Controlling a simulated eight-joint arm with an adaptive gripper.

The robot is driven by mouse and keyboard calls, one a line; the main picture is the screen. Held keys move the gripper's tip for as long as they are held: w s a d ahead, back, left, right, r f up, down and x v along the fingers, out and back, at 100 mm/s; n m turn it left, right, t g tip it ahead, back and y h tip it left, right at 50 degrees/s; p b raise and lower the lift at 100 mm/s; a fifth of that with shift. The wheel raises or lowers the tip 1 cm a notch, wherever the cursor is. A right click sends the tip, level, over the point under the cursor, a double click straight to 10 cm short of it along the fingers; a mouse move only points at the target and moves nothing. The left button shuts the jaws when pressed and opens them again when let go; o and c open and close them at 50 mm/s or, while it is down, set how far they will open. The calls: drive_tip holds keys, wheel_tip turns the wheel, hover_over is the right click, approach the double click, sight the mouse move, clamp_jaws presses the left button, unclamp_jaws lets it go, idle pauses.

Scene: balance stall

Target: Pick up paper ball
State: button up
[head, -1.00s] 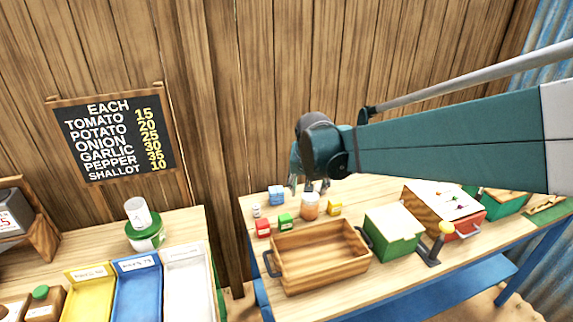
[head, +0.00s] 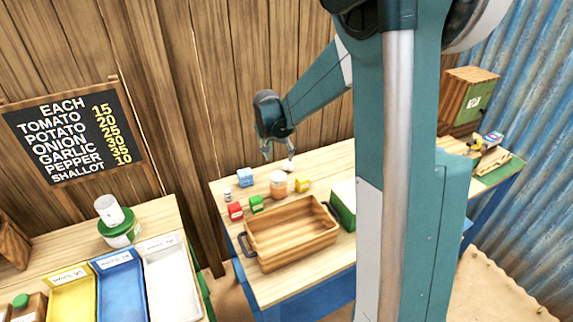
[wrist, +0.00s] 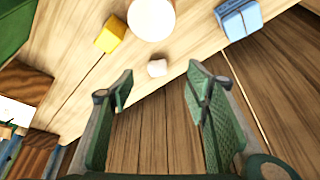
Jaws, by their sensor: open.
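The paper ball (wrist: 157,68), small and pale, lies on the wooden table near its back edge in the wrist view. It also shows as a small white spot (head: 288,168) just under my gripper in the head view. My gripper (wrist: 158,88) is open and empty, its two green fingers spread wide. In the wrist view the ball lies just beyond the fingertips, between their lines and apart from both. In the head view my gripper (head: 279,155) hangs above the back of the table, pointing down.
A jar with a white lid (wrist: 152,16) stands close to the ball, with a yellow block (wrist: 110,33) and a blue block (wrist: 238,18) on either side. A wooden crate (head: 292,240) stands in front. The plank wall (head: 200,80) rises behind the table.

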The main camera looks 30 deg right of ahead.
drive_tip(key=m+p, duration=0.2)
drive_tip(key=p, duration=0.1)
approach(287, 162)
wheel_tip(287, 162, down, 2)
drive_tip(key=shift+w+f+g+h, duration=0.3)
drive_tip(key=shift+w+f+h, duration=0.05)
drive_tip(key=shift+w+h, duration=0.1)
drive_tip(key=shift+b+x, duration=0.35)
drive_tip(key=shift+x, duration=0.95)
drive_tip(key=shift+f, duration=0.1)
drive_tip(key=shift+x, duration=2.55)
drive_tip(key=shift+w, duration=0.1)
drive_tip(key=c, duration=0.7)
